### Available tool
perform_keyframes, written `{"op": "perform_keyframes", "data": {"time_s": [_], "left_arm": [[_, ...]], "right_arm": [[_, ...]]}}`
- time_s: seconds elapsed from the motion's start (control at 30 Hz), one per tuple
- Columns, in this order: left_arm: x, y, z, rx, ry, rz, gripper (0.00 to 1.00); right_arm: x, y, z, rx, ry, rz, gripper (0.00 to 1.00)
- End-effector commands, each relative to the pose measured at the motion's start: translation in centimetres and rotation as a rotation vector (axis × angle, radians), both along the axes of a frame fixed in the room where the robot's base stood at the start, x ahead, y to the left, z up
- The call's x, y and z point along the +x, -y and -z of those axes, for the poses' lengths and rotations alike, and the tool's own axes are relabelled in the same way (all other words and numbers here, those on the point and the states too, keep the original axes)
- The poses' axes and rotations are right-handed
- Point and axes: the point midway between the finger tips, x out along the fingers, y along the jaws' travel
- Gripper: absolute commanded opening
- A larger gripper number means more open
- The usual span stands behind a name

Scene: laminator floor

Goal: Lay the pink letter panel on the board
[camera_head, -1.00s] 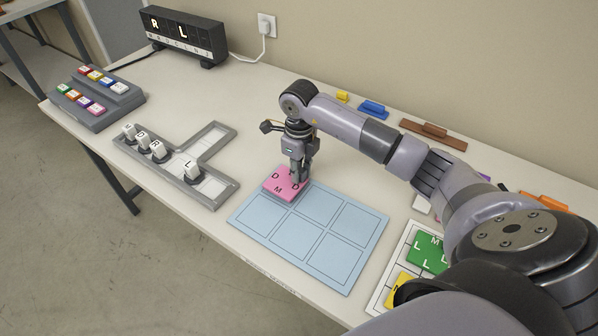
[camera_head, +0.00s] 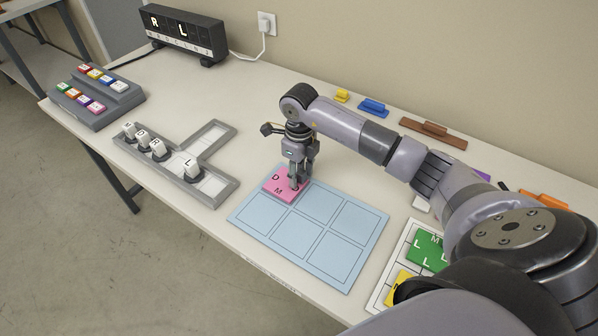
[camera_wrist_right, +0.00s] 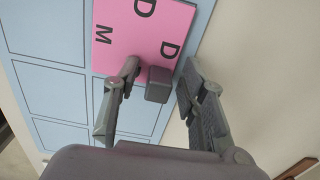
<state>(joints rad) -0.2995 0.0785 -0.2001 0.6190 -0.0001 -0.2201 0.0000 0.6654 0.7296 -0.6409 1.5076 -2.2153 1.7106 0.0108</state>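The pink letter panel (camera_head: 279,188), marked D, D and M, lies on the far-left cell of the light blue board (camera_head: 310,255). It looks flat there; its far edge sits close to the board's edge. My right gripper (camera_head: 299,182) is low over the panel. In the right wrist view, the pink panel (camera_wrist_right: 130,45) has a grey grip block (camera_wrist_right: 158,84) standing between the two fingers of the right gripper (camera_wrist_right: 157,80). The fingers are spread, with narrow gaps at the block's sides. My left gripper is out of view.
A white board with green (camera_head: 428,250) and yellow panels lies at right, partly behind my arm. A grey T-shaped tray (camera_head: 217,133) with lettered pieces stands at left. Blue (camera_head: 373,108) and brown (camera_head: 433,133) handled pieces lie along the wall. The board's other cells are clear.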

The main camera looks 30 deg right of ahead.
Motion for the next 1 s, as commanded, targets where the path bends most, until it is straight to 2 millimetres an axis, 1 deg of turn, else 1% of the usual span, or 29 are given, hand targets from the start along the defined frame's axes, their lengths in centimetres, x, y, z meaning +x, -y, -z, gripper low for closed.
{"op": "perform_keyframes", "data": {"time_s": [0.07, 0.17, 0.27, 0.5, 0.6, 0.7, 0.83, 1.0], "left_arm": [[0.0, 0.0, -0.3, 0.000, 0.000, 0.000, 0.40], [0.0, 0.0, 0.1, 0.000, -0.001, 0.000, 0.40], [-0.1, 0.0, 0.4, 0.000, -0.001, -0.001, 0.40], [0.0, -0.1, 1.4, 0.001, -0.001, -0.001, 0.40], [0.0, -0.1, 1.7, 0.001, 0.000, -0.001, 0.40], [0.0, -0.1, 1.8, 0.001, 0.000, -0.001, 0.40], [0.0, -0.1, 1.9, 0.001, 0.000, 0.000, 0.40], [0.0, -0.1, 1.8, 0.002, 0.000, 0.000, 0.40]], "right_arm": [[0.0, 0.0, -0.3, 0.000, 0.001, 0.000, 0.39], [0.1, 0.0, -1.1, 0.000, 0.004, -0.001, 0.39], [0.1, 0.1, -2.8, -0.002, 0.006, 0.000, 0.39], [0.1, 0.1, -8.0, -0.001, 0.006, -0.001, 0.39], [0.1, 0.0, -9.8, 0.000, 0.004, 0.000, 0.39], [0.1, 0.0, -11.1, 0.000, 0.003, -0.001, 0.39], [0.0, 0.1, -12.0, -0.001, 0.001, 0.000, 0.39], [0.0, 0.1, -12.3, 0.000, 0.000, 0.000, 0.39]]}}
